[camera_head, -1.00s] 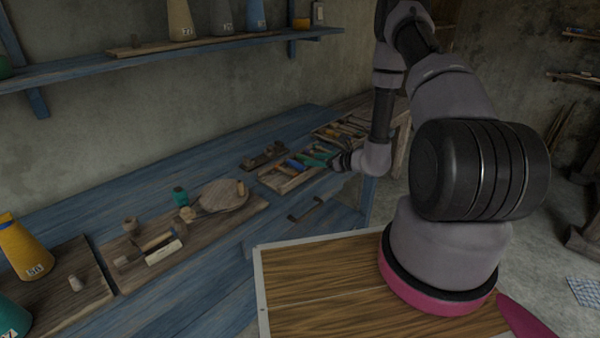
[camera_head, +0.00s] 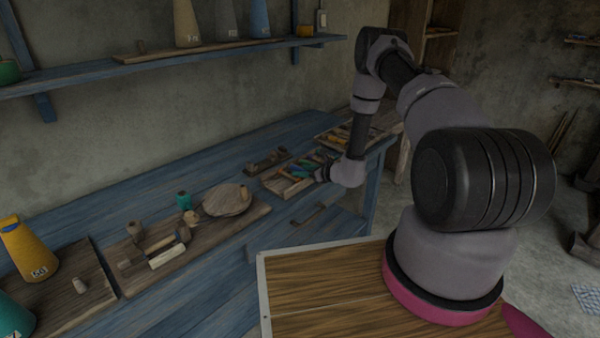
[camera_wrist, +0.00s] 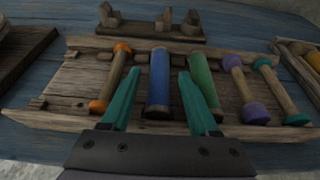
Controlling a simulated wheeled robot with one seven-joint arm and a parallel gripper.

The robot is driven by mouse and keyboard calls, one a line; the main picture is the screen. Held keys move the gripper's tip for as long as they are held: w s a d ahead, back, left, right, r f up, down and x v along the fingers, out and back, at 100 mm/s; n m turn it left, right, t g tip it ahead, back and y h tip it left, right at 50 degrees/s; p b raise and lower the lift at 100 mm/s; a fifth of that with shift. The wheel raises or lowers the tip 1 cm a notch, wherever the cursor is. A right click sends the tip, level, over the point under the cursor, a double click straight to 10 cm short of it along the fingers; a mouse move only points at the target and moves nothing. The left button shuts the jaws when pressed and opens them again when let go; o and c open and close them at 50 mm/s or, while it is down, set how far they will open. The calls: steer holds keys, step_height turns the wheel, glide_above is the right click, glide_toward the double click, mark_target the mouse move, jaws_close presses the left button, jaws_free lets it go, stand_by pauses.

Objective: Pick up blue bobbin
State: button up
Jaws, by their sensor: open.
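The blue bobbin (camera_wrist: 159,82) lies in a wooden tray (camera_wrist: 75,121) in the wrist view, between an orange-ended bobbin on its left and a green bobbin on its right. My gripper (camera_wrist: 157,84) is open, with its two teal fingers on either side of the blue bobbin in the picture. Nothing is held. I cannot tell how far the fingertips are above the bobbin. In the head view my gripper (camera_head: 318,174) is small and sits over the tray on the blue bench.
The green bobbin (camera_wrist: 203,80), orange-ended bobbin (camera_wrist: 116,76) and purple-ended bobbin (camera_wrist: 243,92) lie close by in the tray. A wooden rack (camera_wrist: 150,25) stands behind it. A second tray (camera_wrist: 291,49) is at the right. The blue bench (camera_head: 165,165) has bare room behind.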

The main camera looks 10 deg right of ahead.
steer(key=shift+w+a, duration=0.1)
steer(key=shift+w, duration=0.05)
jaws_close()
